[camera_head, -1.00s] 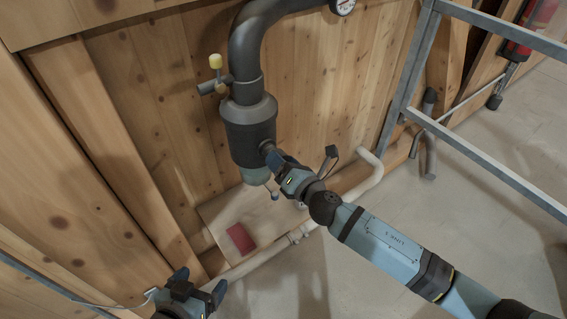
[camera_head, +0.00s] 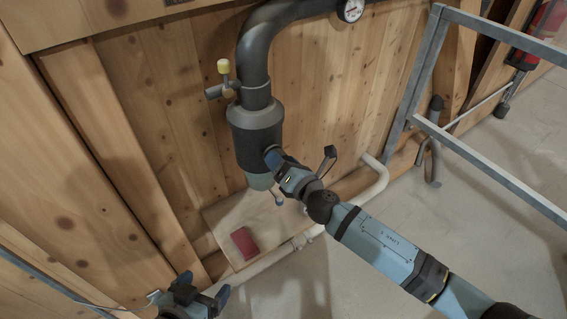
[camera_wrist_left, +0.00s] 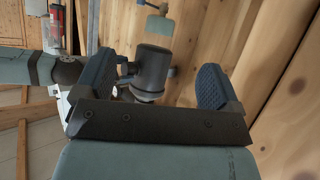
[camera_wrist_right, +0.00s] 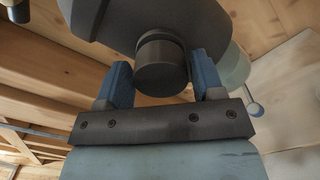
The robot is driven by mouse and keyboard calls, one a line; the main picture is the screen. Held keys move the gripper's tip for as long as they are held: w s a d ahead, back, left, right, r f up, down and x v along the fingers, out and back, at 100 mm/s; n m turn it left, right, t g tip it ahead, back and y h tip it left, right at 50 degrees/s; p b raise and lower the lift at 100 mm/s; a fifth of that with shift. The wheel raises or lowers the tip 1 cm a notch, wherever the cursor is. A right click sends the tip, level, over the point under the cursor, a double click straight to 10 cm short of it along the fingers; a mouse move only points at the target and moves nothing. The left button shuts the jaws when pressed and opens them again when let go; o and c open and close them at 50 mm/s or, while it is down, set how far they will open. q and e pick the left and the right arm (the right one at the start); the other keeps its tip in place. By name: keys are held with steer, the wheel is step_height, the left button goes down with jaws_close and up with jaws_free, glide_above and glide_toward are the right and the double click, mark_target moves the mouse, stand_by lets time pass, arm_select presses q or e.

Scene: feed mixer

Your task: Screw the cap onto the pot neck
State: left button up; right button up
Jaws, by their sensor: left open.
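The dark grey pot (camera_head: 255,130) hangs on the end of a bent pipe, with a pale green bowl (camera_head: 261,181) below it. It also shows upside down in the left wrist view (camera_wrist_left: 154,70). In the right wrist view a short dark round cap (camera_wrist_right: 161,66) sits against the pot's side, between the fingers of my right gripper (camera_wrist_right: 162,80). The fingers are shut on it; the neck behind it is mostly hidden, so I cannot tell how far it is threaded. My left gripper (camera_head: 197,283) is open and empty, low at the left; its fingers also show in its wrist view (camera_wrist_left: 165,85).
A yellow-topped valve (camera_head: 224,75) sticks out left of the pot, and a gauge (camera_head: 350,8) is on the pipe above. A red object (camera_head: 244,243) lies on a wooden board (camera_head: 220,222) below. A metal frame (camera_head: 415,75) stands at the right. Wooden walls are close behind.

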steer(key=o, duration=0.3)
steer(key=shift+o, duration=0.2)
steer(key=p+v, duration=0.1)
steer(key=v, duration=1.3)
steer(key=shift+c, duration=0.2)
